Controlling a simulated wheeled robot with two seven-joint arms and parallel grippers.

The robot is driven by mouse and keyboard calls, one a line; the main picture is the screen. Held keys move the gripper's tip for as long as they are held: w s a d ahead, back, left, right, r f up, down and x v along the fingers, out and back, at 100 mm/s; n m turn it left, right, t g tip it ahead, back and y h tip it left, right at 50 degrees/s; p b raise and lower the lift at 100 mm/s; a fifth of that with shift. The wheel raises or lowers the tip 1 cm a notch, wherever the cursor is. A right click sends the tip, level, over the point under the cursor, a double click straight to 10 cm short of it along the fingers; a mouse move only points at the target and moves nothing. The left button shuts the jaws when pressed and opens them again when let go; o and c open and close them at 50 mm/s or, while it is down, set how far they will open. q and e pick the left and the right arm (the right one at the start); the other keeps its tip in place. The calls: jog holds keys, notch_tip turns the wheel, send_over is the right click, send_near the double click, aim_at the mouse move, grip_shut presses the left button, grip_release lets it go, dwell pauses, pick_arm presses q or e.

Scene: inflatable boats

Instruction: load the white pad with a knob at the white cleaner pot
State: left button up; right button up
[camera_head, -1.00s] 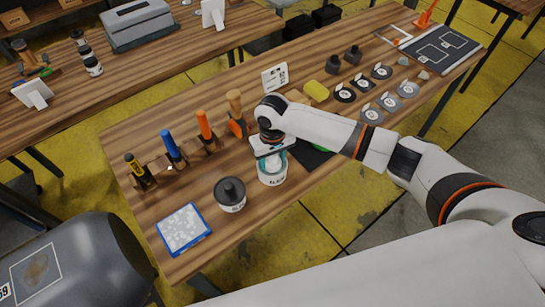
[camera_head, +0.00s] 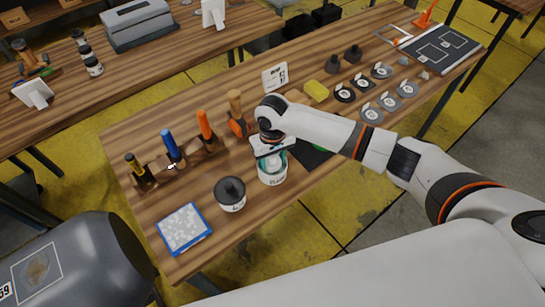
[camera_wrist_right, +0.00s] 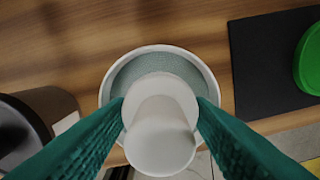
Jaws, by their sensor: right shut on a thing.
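The white cleaner pot (camera_head: 272,176) stands on the wooden workbench near its front edge, and its round white rim (camera_wrist_right: 160,49) also shows in the right wrist view. My right gripper (camera_head: 271,154) is just above the pot. In the wrist view its teal fingers (camera_wrist_right: 160,112) are closed on the knob of the white pad (camera_wrist_right: 188,97). The pad's round disc is over the pot's mouth, inside the rim outline; I cannot tell how deep it sits. A grey-green inner surface shows around it. The pad is hidden in the head view. My left gripper is not in view.
A blue-edged tray (camera_head: 184,229) lies at the front left corner. Upright tools (camera_head: 170,146) stand behind. A black mat (camera_wrist_right: 262,62) with a green round thing (camera_wrist_right: 311,60) lies to the right.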

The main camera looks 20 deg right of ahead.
jog(key=shift+s+f, duration=0.15)
dwell(1.3)
jog(key=shift+p, duration=0.35)
notch_tip(320, 180, up, 7)
jog(key=p, duration=0.8)
dwell(0.5)
